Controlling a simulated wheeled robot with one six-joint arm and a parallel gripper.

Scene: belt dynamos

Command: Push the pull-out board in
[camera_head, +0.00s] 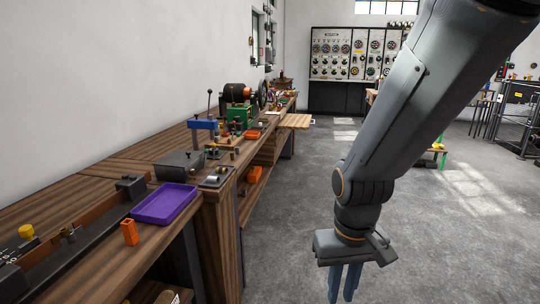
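The pull-out board (296,121) is a light wooden slab at the far part of the long workbench. It sticks out from the bench's right side over the floor. My gripper (345,284) hangs in the lower right foreground, fingers pointing down, in front of the bare floor. It is well short of the board and apart from it. Its blue-grey fingers look close together, and I cannot tell whether they are open or shut. Nothing shows between them.
The wooden workbench (88,204) runs along the left wall. A purple tray (165,204), an orange block (129,232) and a dark grey box (179,165) stand on it. A control panel (350,55) stands at the back. Grey floor (290,225) is clear beside the bench.

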